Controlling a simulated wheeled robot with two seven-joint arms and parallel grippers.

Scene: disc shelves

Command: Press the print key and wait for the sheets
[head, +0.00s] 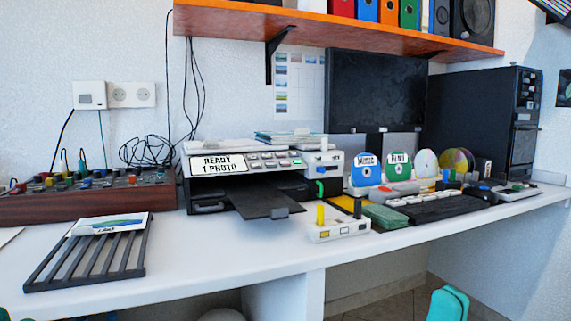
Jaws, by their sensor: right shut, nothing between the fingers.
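The printer (205,184) stands on the white desk, and its display (217,165) reads "READY 1 PHOTO". Several small keys (268,160) sit right of the display, one of them green (297,161); their labels are too small to read. The black output tray (258,203) sticks out in front, with no sheet visible on it. A printed sheet (110,223) lies on a dark slatted rack (85,262) at the left. My right gripper (449,302) is shut and empty, low in front of the desk, well apart from the printer. Only teal scraps show at the bottom left, perhaps my left gripper.
A white block with a yellow peg (337,229) stands right of the tray. A green cloth (386,216), a keyboard (435,208) and standing discs (398,167) fill the right. A mixer (90,197) is at the left. An orange shelf (340,30) hangs above. The front desk strip is clear.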

